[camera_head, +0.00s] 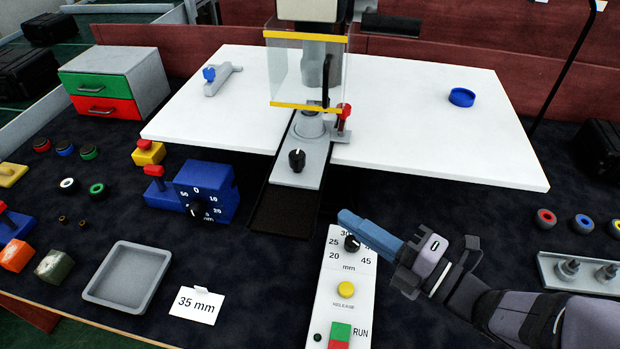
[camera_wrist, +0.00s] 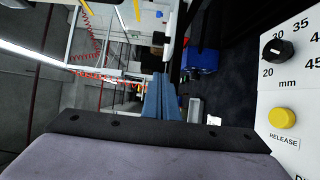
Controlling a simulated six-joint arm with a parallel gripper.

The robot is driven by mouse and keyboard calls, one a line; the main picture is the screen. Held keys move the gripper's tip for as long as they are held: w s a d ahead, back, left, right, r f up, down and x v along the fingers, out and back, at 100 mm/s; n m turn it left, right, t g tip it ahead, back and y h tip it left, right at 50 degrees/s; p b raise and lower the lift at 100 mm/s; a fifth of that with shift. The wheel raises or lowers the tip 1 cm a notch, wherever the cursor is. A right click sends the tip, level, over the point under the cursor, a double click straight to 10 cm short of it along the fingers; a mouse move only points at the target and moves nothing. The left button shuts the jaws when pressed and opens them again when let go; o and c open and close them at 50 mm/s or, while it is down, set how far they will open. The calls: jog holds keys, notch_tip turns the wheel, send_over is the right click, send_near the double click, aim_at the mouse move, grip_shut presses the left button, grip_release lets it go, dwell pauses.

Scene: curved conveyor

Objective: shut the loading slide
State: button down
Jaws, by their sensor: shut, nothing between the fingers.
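The loading slide (camera_head: 313,150) is a grey plate with a black knob (camera_head: 297,158) near its front end. It sticks out forward from under the clear guard box and lies over a dark track. A round grey fixture stands on its rear part. My gripper (camera_head: 346,217) has blue fingers, which are shut and empty. It hovers above the top of the white control panel, to the right of and nearer than the slide's knob, apart from it. In the wrist view the shut fingers (camera_wrist: 160,90) show in the middle; the slide cannot be made out there.
The guard box (camera_head: 300,72) with yellow edges stands behind the slide. A red-handled clamp (camera_head: 343,125) is close on its right. The control panel (camera_head: 338,290) lies below my gripper. A blue dial block (camera_head: 207,192) stands left of the dark track (camera_head: 283,212), whose front part is clear.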

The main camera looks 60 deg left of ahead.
aim_at(316, 170)
jog(key=p+x, duration=0.3)
jog(key=x, duration=0.7)
jog(key=shift+s+a, duration=0.1)
jog(key=shift+a, duration=0.1)
jog(key=shift+w+a+p, duration=0.35)
jog(key=shift+w+a, duration=0.35)
jog(key=shift+a, duration=0.05)
jog(key=shift+w+a, duration=0.45)
jog(key=shift+a, duration=0.3)
jog(key=shift+w+a, duration=0.1)
jog(key=w+a+b, duration=0.1)
jog(key=w+a, duration=0.1)
jog(key=shift+w+a+f, duration=0.15)
jog(key=shift+w+a, duration=0.45)
jog(key=shift+w+r, duration=0.1)
jog(key=shift+r, duration=0.25)
